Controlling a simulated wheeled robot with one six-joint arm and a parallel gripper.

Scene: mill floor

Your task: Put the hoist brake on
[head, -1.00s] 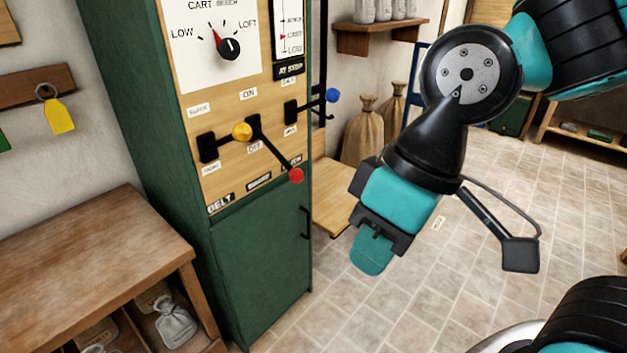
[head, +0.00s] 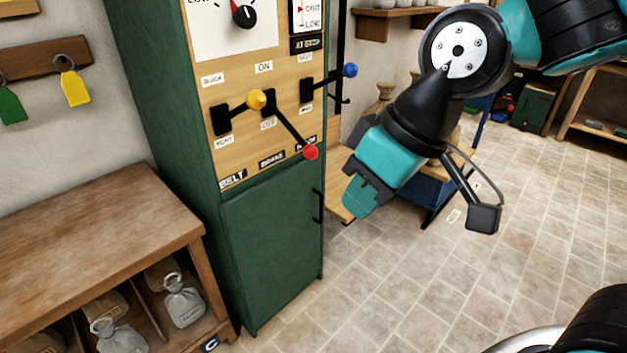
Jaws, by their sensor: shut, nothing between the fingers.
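The green control cabinet (head: 270,240) has a wooden panel with three levers. The middle lever, above the BRAKE label (head: 271,160), has a red knob (head: 311,152); its arm slopes down and out to the right, with an ON label (head: 264,67) above and an OFF label (head: 268,124) below its pivot. The left lever has a yellow knob (head: 257,98), the right one a blue knob (head: 350,70); both stick out angled slightly up. My gripper (head: 362,200) is shut and empty, pointing down, right of the red knob in the picture and apart from it.
A wooden bench (head: 100,240) with sacks in its cubbies stands left of the cabinet. Key tags hang on the wall, one yellow (head: 75,88). Behind my gripper are a low wooden platform (head: 340,190) and sacks.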

